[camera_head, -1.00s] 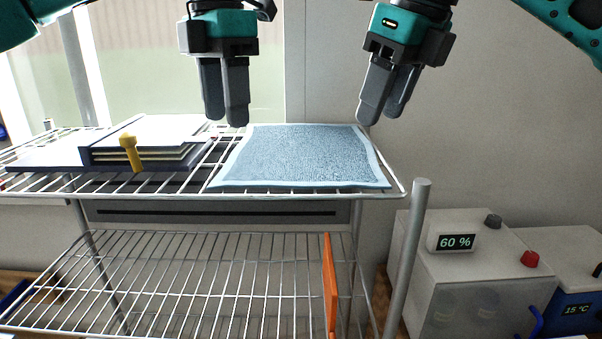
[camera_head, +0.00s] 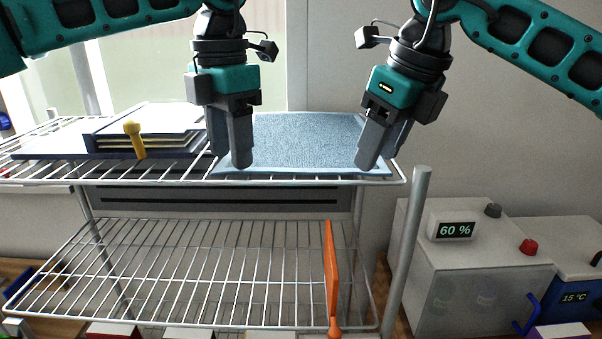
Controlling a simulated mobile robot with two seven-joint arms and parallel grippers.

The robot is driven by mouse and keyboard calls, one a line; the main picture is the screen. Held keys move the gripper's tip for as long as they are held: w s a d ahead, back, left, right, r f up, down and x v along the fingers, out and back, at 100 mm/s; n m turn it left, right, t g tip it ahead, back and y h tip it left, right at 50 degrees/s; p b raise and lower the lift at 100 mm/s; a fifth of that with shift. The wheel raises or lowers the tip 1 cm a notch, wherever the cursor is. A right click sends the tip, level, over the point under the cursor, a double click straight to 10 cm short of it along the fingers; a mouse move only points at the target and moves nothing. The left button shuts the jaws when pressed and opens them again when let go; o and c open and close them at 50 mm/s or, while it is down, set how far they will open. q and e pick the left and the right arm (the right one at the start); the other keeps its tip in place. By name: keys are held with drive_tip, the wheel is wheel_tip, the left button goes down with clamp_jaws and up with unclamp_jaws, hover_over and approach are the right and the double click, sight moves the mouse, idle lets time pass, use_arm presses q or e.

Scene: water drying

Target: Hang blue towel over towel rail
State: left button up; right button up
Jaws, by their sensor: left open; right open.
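The blue towel (camera_head: 305,143) lies flat on the right part of the top wire shelf. My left gripper (camera_head: 231,165) is open at the towel's left front corner. My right gripper (camera_head: 375,165) is open at the towel's right front corner. The fingers of both cover small parts of the towel's side edges. I cannot tell whether the fingertips touch the cloth. A grey metal bar (camera_head: 409,260) stands at the right of the rack; I cannot tell whether it is the towel rail.
Flat stacked trays (camera_head: 150,130) and a yellow-handled item (camera_head: 134,138) sit left on the top shelf. The lower wire shelf (camera_head: 200,270) looks mostly bare, with an orange paddle-like item (camera_head: 331,275) near its right side. A grey box with a 60 % display (camera_head: 455,230) stands right.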

use_arm(q)
drive_tip(key=shift+f, duration=0.15)
use_arm(e)
drive_tip(key=shift+f, duration=0.15)
use_arm(q)
drive_tip(key=shift+f+b, duration=0.15)
drive_tip(key=shift+b, duration=0.15)
use_arm(e)
drive_tip(key=shift+f, duration=0.1)
use_arm(q)
drive_tip(key=shift+a, duration=0.1)
clamp_jaws()
use_arm(e)
clamp_jaws()
idle(0.5)
drive_tip(key=shift+d, duration=0.1)
